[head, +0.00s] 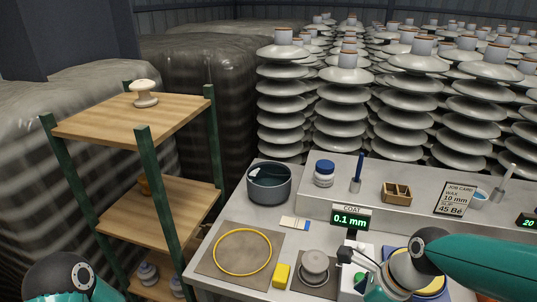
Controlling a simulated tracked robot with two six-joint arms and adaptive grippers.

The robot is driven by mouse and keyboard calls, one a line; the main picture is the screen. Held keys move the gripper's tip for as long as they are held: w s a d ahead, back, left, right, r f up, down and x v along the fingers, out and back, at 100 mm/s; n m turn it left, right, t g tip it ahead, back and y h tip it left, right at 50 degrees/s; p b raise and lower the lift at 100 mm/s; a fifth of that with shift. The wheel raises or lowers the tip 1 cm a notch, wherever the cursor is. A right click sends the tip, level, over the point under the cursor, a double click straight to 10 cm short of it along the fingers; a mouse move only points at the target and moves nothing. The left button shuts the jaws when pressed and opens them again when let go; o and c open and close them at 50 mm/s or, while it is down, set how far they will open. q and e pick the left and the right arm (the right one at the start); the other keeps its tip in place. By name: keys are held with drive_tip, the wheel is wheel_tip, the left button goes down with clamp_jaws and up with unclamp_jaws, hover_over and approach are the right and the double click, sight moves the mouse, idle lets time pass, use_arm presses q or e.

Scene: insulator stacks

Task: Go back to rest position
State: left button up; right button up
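Only a rounded dark and teal joint of my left arm shows at the bottom left corner; my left gripper is not in view. My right arm comes in from the right edge, bends at a dark-capped joint and runs down to the bottom edge over the table. I see no fingers of my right gripper. The grey worktable (219,268) stands in front, with a small grey insulator (314,264) on a dark square mat (305,285). My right arm partly hides a blue mat with a yellow ring (437,285).
The table holds a dark pot (268,184), a yellow ring (242,251) on a brown mat, a yellow block (282,276) and a coat display (350,219). A wooden shelf (130,125) with a pale insulator (144,94) stands left. Tall insulator stacks (343,100) fill the back.

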drive_tip(key=s+a+f+n+g, duration=0.1)
drive_tip(key=s+a+f+n, duration=0.1)
drive_tip(key=s+f+n, duration=0.5)
drive_tip(key=s+a+f+n+g, duration=0.1)
drive_tip(key=s+a+f+n, duration=0.15)
drive_tip(key=f, duration=0.95)
drive_tip(key=s+a+f+n+g, duration=0.1)
drive_tip(key=s+f+n+g, duration=0.1)
drive_tip(key=s+f+n, duration=0.5)
drive_tip(key=w+f+n+t, duration=0.2)
drive_tip(key=w+n+t, duration=0.1)
drive_tip(key=w+n, duration=0.2)
drive_tip(key=shift+w+d+f, duration=0.25)
drive_tip(key=shift+w+f, duration=0.15)
drive_tip(key=shift+w, duration=0.05)
